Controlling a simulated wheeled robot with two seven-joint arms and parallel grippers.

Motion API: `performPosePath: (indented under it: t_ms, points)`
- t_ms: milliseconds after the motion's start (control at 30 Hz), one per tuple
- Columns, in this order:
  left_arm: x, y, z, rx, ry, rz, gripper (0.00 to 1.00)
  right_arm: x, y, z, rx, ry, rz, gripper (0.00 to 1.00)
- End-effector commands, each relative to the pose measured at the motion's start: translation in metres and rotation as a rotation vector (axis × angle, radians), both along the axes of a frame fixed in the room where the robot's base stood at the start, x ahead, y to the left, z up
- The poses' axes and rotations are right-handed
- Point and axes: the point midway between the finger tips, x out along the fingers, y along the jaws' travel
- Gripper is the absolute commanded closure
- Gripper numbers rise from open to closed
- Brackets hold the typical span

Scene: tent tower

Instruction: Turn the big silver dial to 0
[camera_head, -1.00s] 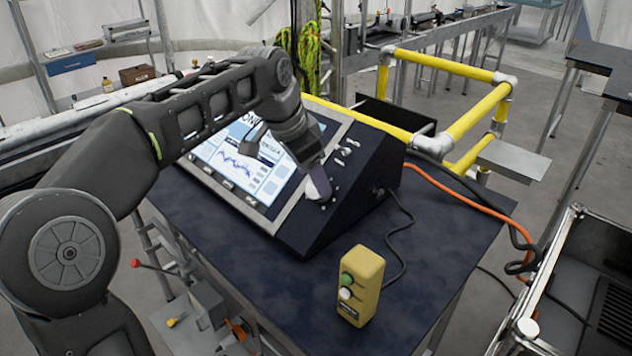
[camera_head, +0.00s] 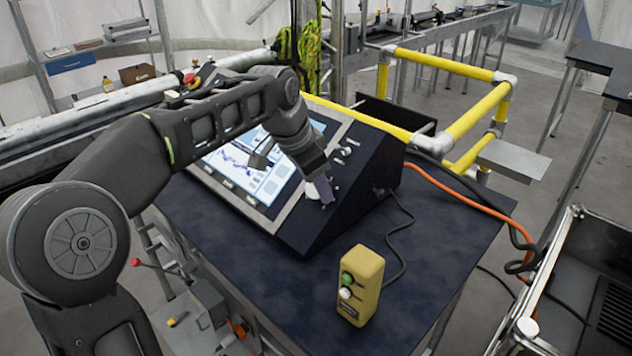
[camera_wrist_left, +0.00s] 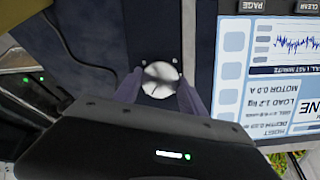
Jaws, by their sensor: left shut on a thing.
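The big silver dial (camera_wrist_left: 160,79) shows in the left wrist view as a round silver knob on the dark panel beside the screen. My left gripper (camera_wrist_left: 158,88) has a finger on each side of it and is shut on it. In the head view my left gripper (camera_head: 322,188) is at the lower right of the console (camera_head: 345,205), and its fingers mostly cover the dial there. The dial's markings and the value it points to cannot be read. My right gripper is in neither view.
The lit screen (camera_head: 270,183) is left of the dial, with small silver switches (camera_head: 346,150) above it. A yellow button box (camera_head: 361,285) stands on the dark table (camera_head: 240,275). Yellow rails (camera_head: 470,110) stand behind. The table's front is mostly clear.

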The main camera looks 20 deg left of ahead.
Motion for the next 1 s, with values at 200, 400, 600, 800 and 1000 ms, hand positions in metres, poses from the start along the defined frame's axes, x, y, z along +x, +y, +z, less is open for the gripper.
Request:
performPosePath:
  t_ms: [200,400,600,800,1000]
  points:
    - [0.000,0.000,0.001,0.000,0.000,0.000,0.92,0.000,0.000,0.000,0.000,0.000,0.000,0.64]
    - [0.000,0.000,0.001,-0.007,0.002,0.010,0.92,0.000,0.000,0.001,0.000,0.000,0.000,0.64]
    - [0.000,0.001,0.001,-0.037,0.013,0.056,0.92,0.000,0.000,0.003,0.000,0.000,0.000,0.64]
    - [0.001,0.001,0.002,-0.099,0.034,0.150,0.92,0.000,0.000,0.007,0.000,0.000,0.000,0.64]
    - [0.001,0.002,0.002,-0.188,0.065,0.285,0.92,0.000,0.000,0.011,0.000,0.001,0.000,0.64]
